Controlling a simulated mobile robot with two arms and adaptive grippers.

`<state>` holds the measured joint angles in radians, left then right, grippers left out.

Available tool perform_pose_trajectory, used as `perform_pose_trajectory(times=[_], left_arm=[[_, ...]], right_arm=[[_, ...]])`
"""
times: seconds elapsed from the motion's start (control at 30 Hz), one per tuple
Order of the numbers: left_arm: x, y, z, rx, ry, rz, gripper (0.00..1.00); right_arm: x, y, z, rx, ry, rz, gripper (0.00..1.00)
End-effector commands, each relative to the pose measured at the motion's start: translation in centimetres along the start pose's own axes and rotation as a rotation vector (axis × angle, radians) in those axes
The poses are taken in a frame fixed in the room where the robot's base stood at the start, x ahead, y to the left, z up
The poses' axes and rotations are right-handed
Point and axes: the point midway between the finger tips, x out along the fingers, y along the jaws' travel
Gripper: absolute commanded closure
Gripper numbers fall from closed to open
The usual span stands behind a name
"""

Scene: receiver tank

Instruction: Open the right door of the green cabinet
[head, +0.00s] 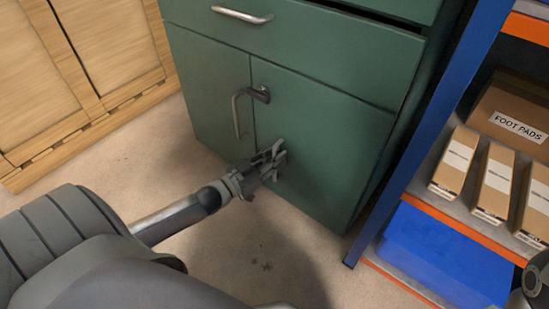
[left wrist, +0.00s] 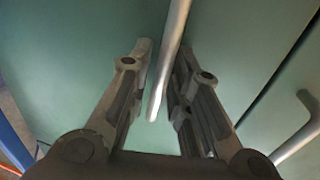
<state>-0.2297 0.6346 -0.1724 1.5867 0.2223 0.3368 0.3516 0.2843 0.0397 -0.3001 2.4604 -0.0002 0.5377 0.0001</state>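The green cabinet (head: 205,90) has two lower doors, both shut, with a thin seam between them. The right door (head: 325,135) lies right of the seam. A grey bent handle (head: 237,115) hangs near the seam, with a dark mount (head: 262,92) at the right door's upper left. My left gripper (head: 272,163) is in front of the right door's lower left, its fingers apart. In the left wrist view, a handle bar (left wrist: 172,55) appears between the open fingers; contact cannot be told. Another handle (left wrist: 300,130) shows at right, beyond the seam. My right gripper is not visible.
A drawer with a silver handle (head: 242,15) is above the doors. A blue-framed shelf (head: 425,120) with boxes and a blue bin (head: 445,255) stands close at right. Wooden cabinets (head: 75,70) stand at left. The floor before the doors is clear besides my arm.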

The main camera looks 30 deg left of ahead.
Motion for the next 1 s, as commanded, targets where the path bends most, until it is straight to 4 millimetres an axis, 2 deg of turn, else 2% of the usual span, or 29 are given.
perform_pose_trajectory(times=[0.03, 0.17, 0.2, 0.67, 1.0], left_arm=[[0.0, 0.0, 0.0, 0.0, 0.0, 0.0, 0.82], [0.0, 0.0, 0.0, 0.0, 0.0, 0.0, 0.99], [0.0, 0.0, 0.0, 0.0, 0.0, 0.0, 1.0], [-0.4, 0.2, -0.1, -0.002, 0.001, -0.014, 1.0], [-3.3, 1.6, -0.6, -0.008, -0.002, -0.139, 1.0]], right_arm=[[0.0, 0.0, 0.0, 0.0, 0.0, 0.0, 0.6], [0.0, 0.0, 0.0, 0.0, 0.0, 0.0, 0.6], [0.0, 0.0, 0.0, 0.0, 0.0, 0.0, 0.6], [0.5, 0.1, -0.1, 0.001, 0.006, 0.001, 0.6], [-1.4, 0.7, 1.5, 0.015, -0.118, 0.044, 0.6]])
